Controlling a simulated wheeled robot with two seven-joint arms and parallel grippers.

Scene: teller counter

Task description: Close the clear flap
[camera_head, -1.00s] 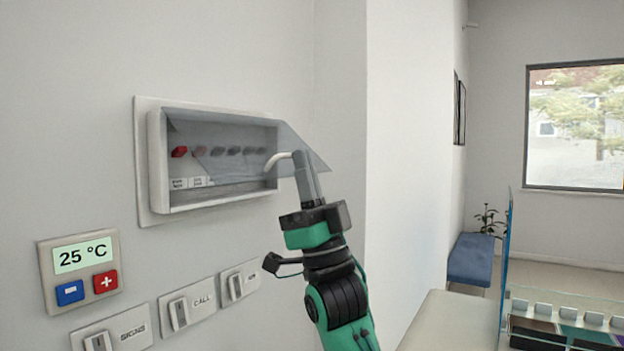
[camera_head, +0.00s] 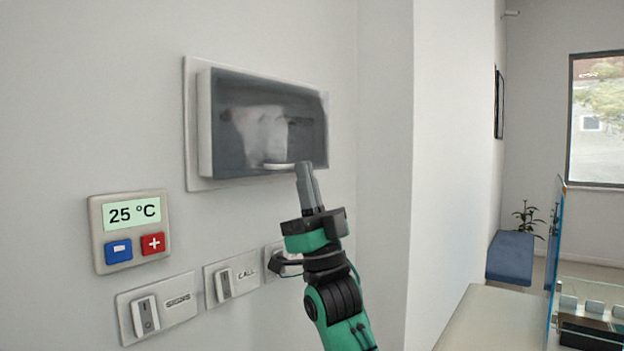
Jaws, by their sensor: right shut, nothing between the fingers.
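The clear flap (camera_head: 232,142) lies over the front of the white wall box (camera_head: 205,125) and looks flush with it. It is smoky and reflective, so the switches behind it are hard to make out. A pale handle (camera_head: 280,166) is at the flap's lower edge. My right gripper (camera_head: 304,168) is shut and empty, its tips at the right end of the handle, seemingly touching the flap's lower part. My left gripper is not in view.
A thermostat (camera_head: 130,230) reading 25 °C and labelled wall switches (camera_head: 158,308) are below the box. A counter (camera_head: 490,318) with a glass screen (camera_head: 556,245) stands at the right. A blue bench (camera_head: 510,257) is farther back.

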